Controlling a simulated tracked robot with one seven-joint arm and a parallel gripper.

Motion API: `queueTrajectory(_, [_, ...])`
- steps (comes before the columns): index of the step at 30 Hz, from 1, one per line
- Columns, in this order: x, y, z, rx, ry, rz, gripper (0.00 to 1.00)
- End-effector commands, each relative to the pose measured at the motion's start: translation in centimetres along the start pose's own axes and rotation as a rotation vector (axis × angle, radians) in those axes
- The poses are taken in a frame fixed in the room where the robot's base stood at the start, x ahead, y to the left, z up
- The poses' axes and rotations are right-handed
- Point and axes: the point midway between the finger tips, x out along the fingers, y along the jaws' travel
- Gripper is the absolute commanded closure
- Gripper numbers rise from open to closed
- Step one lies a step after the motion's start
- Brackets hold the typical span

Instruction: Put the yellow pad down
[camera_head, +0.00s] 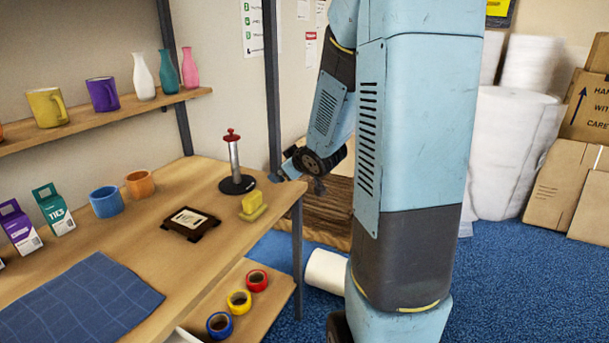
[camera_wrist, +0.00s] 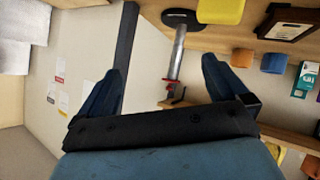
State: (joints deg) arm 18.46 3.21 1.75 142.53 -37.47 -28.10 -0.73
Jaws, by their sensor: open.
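The yellow pad (camera_head: 253,209) rests on the wooden table near its right edge; it looks like a flat block with a raised part on top. In the wrist view it shows at the top edge (camera_wrist: 220,10), partly cut off. My gripper (camera_wrist: 162,67) is open, with nothing between its spread fingers. In the head view my gripper (camera_head: 298,172) is beyond the table's right edge, apart from the pad, and small and partly hidden by my arm.
A red-topped metal post on a dark base (camera_head: 236,168) stands behind the pad. A dark framed plaque (camera_head: 191,223) lies left of it. An orange mug (camera_head: 140,185) and blue mug (camera_head: 106,202) stand farther left. Clear wood lies in front of the plaque.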

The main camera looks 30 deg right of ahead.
Motion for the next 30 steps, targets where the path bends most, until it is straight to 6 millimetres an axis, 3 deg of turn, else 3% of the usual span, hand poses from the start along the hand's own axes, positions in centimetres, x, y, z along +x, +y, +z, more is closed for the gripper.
queueTrajectory(7, [-6.1, 0.3, -2.3, 0.069, -0.139, 0.096, 0.00])
queueTrajectory(14, [-12.5, -1.1, -3.1, 0.175, -0.260, 0.130, 0.00])
queueTrajectory(24, [-22.9, -6.2, -2.8, 0.349, -0.418, 0.060, 0.00])
queueTrajectory(30, [-28.0, -9.6, -2.0, 0.422, -0.493, -0.025, 0.00])
